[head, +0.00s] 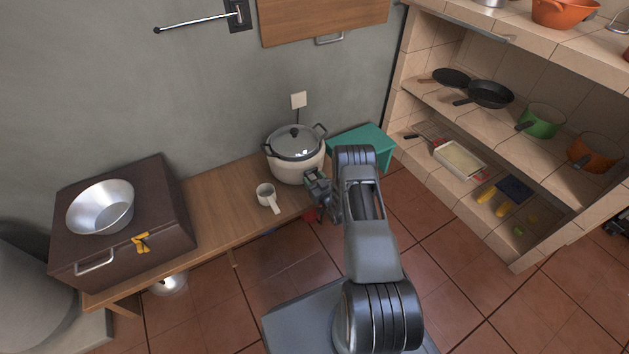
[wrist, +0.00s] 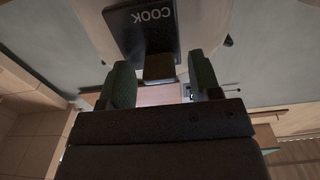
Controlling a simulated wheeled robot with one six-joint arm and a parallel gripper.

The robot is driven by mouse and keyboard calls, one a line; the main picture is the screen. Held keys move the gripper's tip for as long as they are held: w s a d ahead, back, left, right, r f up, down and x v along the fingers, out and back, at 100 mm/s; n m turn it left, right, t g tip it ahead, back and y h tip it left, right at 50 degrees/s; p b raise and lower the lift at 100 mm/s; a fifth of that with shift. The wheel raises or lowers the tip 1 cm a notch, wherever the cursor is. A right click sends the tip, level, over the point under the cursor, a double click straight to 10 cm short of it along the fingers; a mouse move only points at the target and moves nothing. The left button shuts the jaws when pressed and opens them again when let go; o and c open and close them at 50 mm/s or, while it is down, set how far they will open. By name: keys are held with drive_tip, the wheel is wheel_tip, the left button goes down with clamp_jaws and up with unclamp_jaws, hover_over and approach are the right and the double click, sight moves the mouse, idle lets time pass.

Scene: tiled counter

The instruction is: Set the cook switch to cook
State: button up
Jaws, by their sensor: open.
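The rice cooker (head: 290,173), pale with a metal lid, stands on the wooden bench against the wall. In the wrist view its dark panel (wrist: 140,35) carries the word COOK, upside down. The brown cook switch (wrist: 159,68) juts out at that panel's lower edge. My gripper (head: 316,183) is at the cooker's front right side. In the wrist view its green fingertips (wrist: 162,82) are open, one on each side of the switch, with gaps visible. I cannot tell the switch's setting, and the head view hides it behind my gripper.
A brown box (head: 125,225) with a metal bowl (head: 101,206) is further left. A teal surface (head: 352,139) is beside the cooker. Tiled shelves (head: 425,108) with pans are at right.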

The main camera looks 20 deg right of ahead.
drive_tip(key=shift+c, duration=0.3)
clamp_jaws()
idle(0.3)
